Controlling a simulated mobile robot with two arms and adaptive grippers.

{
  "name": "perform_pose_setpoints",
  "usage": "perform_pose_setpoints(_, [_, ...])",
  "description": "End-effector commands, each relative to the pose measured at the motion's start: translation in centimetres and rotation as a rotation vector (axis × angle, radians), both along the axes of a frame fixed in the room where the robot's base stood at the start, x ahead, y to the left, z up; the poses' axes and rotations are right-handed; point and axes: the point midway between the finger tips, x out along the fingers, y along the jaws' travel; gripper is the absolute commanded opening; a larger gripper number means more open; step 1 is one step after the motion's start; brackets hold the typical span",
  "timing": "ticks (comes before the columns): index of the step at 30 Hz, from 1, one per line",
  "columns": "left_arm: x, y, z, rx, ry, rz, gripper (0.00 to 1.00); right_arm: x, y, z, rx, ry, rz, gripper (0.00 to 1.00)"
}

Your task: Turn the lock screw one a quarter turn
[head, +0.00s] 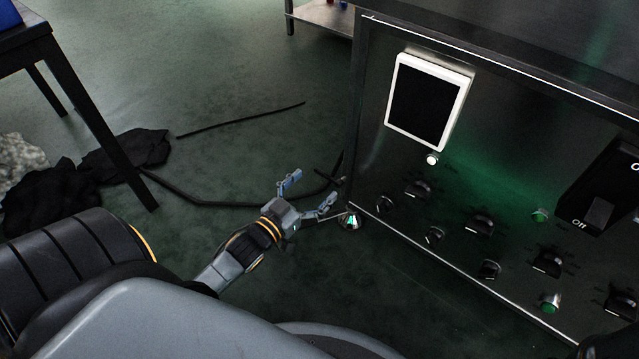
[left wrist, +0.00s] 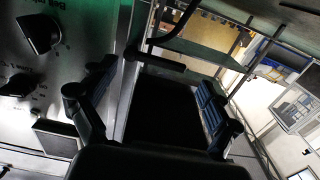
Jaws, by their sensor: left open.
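The control panel (head: 505,170) of the dryer stands at the right of the head view, with several black knobs and small black fittings on it. I cannot tell which fitting is lock screw one; the labels are too small to read. My left gripper (head: 311,191) is open and empty, left of that edge and apart from the fittings. In the left wrist view, its open fingers (left wrist: 155,100) have nothing between them, and a black knob (left wrist: 40,33) shows on the panel at the left. My right gripper is not in view.
The panel also bears a white-framed screen (head: 428,100), green buttons (head: 540,215) and a large black switch (head: 598,212) marked Off. A dark table (head: 75,80) stands at left. Dark cables (head: 240,121) lie on the floor.

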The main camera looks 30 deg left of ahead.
Motion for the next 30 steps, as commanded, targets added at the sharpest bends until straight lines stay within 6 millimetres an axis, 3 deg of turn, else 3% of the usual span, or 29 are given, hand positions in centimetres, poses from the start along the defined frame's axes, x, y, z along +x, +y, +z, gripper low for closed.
perform_pose_setpoints(6, [2.1,-0.2,-0.1,-0.001,-0.001,-0.001,0.90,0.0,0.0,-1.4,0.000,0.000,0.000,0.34])
perform_pose_setpoints(16, [2.4,-0.2,0.1,-0.001,0.000,-0.001,0.90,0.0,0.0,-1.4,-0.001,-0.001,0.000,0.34])
perform_pose_setpoints(27, [2.5,0.1,0.1,0.001,0.001,0.005,0.17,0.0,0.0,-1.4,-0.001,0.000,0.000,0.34])
perform_pose_setpoints(30, [2.6,0.2,0.1,0.003,0.001,0.007,0.13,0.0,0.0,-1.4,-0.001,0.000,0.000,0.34])
